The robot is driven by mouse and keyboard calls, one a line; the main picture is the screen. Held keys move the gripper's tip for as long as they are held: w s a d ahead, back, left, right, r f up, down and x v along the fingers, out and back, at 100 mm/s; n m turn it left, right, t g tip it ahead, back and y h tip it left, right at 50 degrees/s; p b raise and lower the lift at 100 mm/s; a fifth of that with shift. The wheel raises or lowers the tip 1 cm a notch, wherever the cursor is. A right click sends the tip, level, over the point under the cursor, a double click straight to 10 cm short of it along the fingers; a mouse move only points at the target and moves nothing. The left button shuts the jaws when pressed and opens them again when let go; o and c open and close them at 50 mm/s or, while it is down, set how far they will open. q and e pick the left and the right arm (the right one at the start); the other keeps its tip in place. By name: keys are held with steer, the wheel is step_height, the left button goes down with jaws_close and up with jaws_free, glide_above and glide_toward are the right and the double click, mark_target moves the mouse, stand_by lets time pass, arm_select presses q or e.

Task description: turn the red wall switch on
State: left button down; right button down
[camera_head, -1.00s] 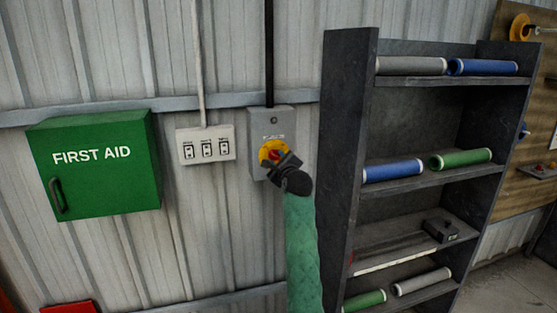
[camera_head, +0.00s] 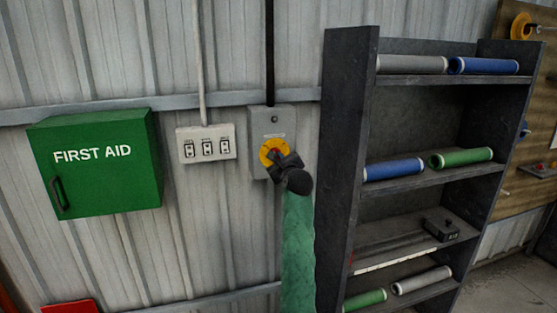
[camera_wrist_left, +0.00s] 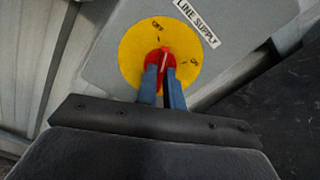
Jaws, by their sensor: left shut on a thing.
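The red knob (camera_head: 275,153) of the switch sits on a yellow round plate (camera_head: 265,150) on a grey wall box (camera_head: 285,122). It also shows as a red knob (camera_wrist_left: 165,50) with a pale pointer line in the left wrist view, between the OFF and ON marks on the yellow plate (camera_wrist_left: 135,50). A "LINE SUPPLY" label (camera_wrist_left: 197,23) is on the box. My left gripper (camera_head: 279,160) is at the knob, its blue-grey fingers (camera_wrist_left: 161,75) shut on either side of it. The fingers hide the knob's lower part. My right gripper is in neither view.
A white triple switch panel (camera_head: 206,144) and a green first aid box (camera_head: 97,163) are on the wall to the left. A dark shelf unit (camera_head: 342,150) with several rolls stands close on the right of my arm.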

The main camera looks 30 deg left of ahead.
arm_select(q)
steer(key=shift+m, duration=1)
steer(key=m+p, duration=0.1)
steer(key=m, duration=0.1)
steer(key=shift+r+m, duration=0.1)
steer(key=shift+m, duration=0.3)
steer(key=m+p, duration=0.8)
steer(key=m, duration=0.1)
steer(key=shift+a+m, duration=0.1)
steer(key=shift+m, duration=0.2)
steer(key=shift+p, duration=0.4)
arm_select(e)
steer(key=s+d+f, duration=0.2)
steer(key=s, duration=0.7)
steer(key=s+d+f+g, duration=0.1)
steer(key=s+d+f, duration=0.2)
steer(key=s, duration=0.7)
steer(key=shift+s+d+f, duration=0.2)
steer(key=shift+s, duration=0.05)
